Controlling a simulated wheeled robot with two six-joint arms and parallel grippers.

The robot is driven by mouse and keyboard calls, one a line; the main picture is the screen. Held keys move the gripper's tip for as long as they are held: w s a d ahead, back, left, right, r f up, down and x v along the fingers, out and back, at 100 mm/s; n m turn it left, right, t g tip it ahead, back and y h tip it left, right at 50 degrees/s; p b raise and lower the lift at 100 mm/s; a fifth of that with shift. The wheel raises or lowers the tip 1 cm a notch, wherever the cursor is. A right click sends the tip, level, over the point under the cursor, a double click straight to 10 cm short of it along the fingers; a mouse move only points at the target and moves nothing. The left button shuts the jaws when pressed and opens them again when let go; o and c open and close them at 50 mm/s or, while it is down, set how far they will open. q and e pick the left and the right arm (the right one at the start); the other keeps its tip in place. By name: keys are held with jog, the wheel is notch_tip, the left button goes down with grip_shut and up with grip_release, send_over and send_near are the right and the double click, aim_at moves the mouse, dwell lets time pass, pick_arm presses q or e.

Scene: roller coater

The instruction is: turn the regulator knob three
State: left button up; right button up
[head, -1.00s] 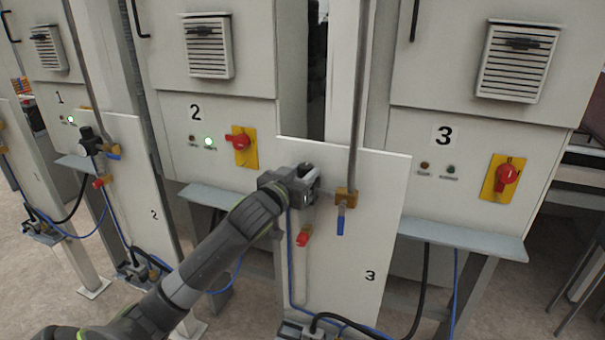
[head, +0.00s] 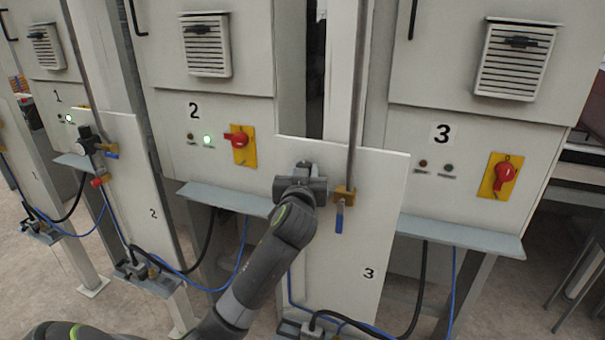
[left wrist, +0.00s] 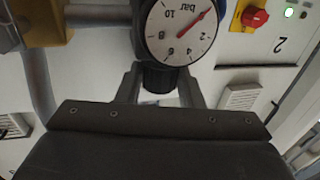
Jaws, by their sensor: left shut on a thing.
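Panel 3 (head: 345,255) is the white board standing in front, marked "3". Its regulator is mostly hidden behind my left gripper (head: 305,185) in the head view. In the left wrist view, a round pressure gauge (left wrist: 178,32) with a red needle sits on the regulator. The black regulator knob (left wrist: 158,80) is between the two fingers of my left gripper (left wrist: 160,92), which is shut on it. My right gripper is not in view.
A brass valve (head: 343,195) with a blue handle (head: 340,217) is just right of the gripper, beside a vertical pipe (head: 357,100). Cabinet 3 (head: 470,130) has a red switch (head: 504,171) on yellow. Panel 2 (head: 140,190) stands left.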

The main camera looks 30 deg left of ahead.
pick_arm(q)
jog(key=shift+d+f+n+g+y, duration=0.1)
jog(key=shift+n+g+y, duration=0.3)
jog(key=shift+n+y, duration=0.3)
jog(key=shift+y+b, duration=0.3)
jog(key=o, duration=1)
jog(key=shift+c, duration=0.2)
